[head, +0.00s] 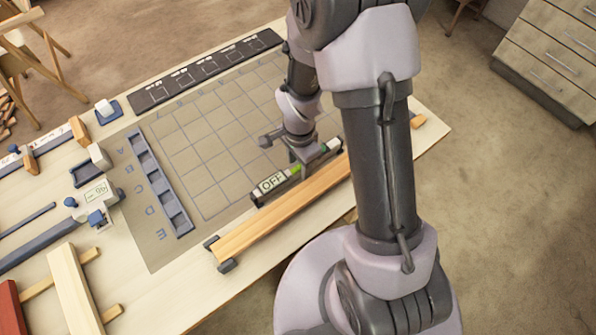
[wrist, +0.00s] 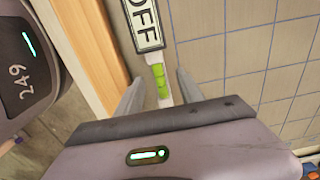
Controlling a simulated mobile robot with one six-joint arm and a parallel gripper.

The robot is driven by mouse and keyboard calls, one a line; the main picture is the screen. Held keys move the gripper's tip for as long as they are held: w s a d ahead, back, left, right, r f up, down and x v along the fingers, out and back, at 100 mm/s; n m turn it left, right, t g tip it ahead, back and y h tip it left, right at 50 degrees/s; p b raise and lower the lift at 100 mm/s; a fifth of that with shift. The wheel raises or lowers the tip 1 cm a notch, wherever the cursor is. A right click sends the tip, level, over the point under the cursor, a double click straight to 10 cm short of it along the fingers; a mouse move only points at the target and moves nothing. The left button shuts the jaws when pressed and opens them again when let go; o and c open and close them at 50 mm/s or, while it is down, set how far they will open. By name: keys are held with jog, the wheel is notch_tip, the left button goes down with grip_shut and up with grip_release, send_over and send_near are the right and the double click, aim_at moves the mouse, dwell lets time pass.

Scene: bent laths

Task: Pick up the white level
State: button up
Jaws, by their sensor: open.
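The white level (head: 272,184) lies along the near edge of the gridded board, beside an orange wooden lath. It has a dark-framed display reading OFF and a bright green vial. In the wrist view the level (wrist: 146,22) runs from the top edge down between my fingers, its green vial close to my palm. My gripper (head: 300,163) is over the level's middle in the head view. In the wrist view my gripper (wrist: 158,90) is open, with one finger on each side of the level. Its lower end is hidden by my palm.
The orange lath (head: 285,205) rests in dark end brackets close along the level's near side. The gridded board (head: 205,150) is bare beyond it. A blue-grey slotted tray (head: 160,188) lies left of the grid. A gauge reading 90 (head: 97,195) stands further left.

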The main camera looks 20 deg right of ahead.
jog(key=shift+f, duration=0.95)
jog(key=shift+r, duration=0.1)
grip_shut()
dwell(0.5)
